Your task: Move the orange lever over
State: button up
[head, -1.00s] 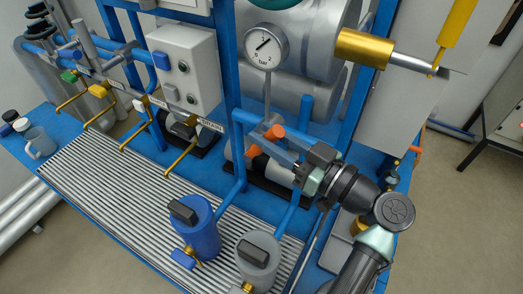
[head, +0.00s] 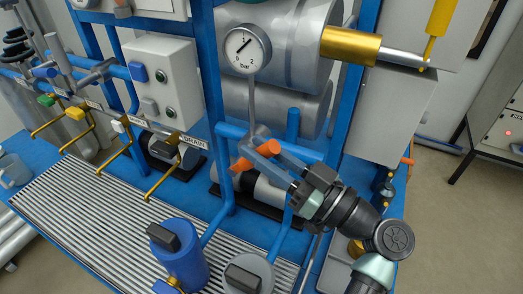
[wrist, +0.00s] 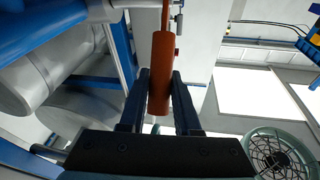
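The orange lever (head: 242,164) is on the blue pipework below the pressure gauge in the head view. Part of it is hidden behind one of my fingers. In the wrist view the lever (wrist: 160,75) is a long orange bar pointing towards the camera, with its near end between my two fingers. My gripper (head: 262,154) reaches in from the lower right with its fingers apart, one on each side of the lever. In the wrist view my gripper (wrist: 161,95) shows narrow gaps beside the lever, so it looks open around it; contact at the fingertips is unclear.
A pressure gauge (head: 246,49) and its thin stem stand just above the lever. Blue frame posts (head: 213,100) and a grey tank (head: 285,45) crowd the area. A blue canister (head: 180,255) stands on the ribbed grating (head: 85,215) below. Brass levers line the left.

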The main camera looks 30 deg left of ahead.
jog(key=o, duration=0.5)
jog(key=shift+c, duration=0.2)
jog(key=b+v, duration=0.2)
jog(key=v, duration=1.1)
jog(key=shift+b, duration=0.35)
jog(key=shift+d+f, duration=0.1)
jog(key=shift+f, duration=0.05)
